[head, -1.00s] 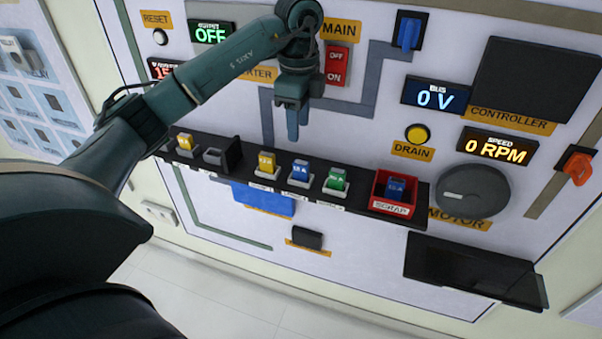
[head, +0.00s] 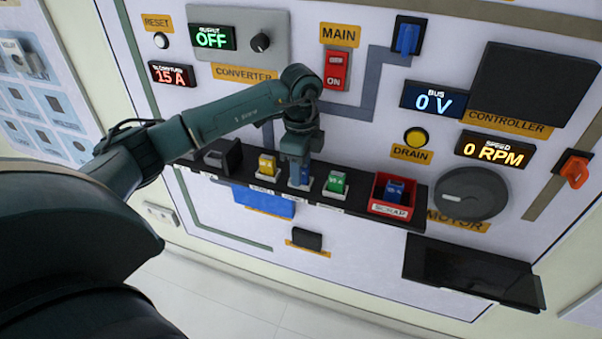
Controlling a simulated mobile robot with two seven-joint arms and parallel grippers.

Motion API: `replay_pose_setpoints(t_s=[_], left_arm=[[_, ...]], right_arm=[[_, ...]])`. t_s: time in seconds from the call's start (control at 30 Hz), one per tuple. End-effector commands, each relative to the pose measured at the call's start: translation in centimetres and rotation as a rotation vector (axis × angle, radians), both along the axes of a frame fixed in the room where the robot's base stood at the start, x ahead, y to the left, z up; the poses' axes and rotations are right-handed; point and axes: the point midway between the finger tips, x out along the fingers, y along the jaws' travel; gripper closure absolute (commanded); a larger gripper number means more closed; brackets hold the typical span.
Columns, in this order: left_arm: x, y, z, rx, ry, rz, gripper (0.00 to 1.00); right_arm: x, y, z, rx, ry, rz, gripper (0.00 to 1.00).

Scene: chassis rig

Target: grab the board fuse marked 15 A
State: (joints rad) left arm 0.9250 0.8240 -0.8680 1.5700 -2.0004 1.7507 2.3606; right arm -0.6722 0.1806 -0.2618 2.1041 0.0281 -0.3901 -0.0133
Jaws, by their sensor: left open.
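A blue fuse (head: 305,174) stands in its holder on the black shelf, partly hidden by my left gripper; its marking cannot be read now. My left gripper (head: 300,166) points down over this fuse with open jaws. Whether the fingers straddle the fuse or sit just above it is unclear. A yellow fuse (head: 267,163) stands to its left and a green fuse (head: 336,183) to its right. Another blue fuse (head: 395,190) sits in the red scrap bin (head: 388,209). My right gripper is not in view.
The black shelf (head: 355,205) runs along the panel, with a dark upright block (head: 229,152) at its left part. The red main switch (head: 337,70) is above my gripper. A dark tray (head: 474,270) juts out at lower right.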

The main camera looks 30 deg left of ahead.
Motion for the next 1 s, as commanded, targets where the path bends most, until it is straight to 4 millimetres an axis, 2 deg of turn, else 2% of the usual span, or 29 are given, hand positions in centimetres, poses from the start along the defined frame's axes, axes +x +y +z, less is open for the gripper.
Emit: replay_pose_setpoints(t_s=[0.07,0.57,1.0], left_arm=[[0.00,-0.02,0.01,0.000,0.000,0.000,0.59],[0.01,-0.03,0.05,-0.001,0.000,0.000,1.00],[0.05,-0.03,0.64,-0.002,-0.001,0.000,1.00]], right_arm=[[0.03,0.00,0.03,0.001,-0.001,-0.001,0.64],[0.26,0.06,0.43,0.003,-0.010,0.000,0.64],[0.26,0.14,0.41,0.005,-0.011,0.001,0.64]])
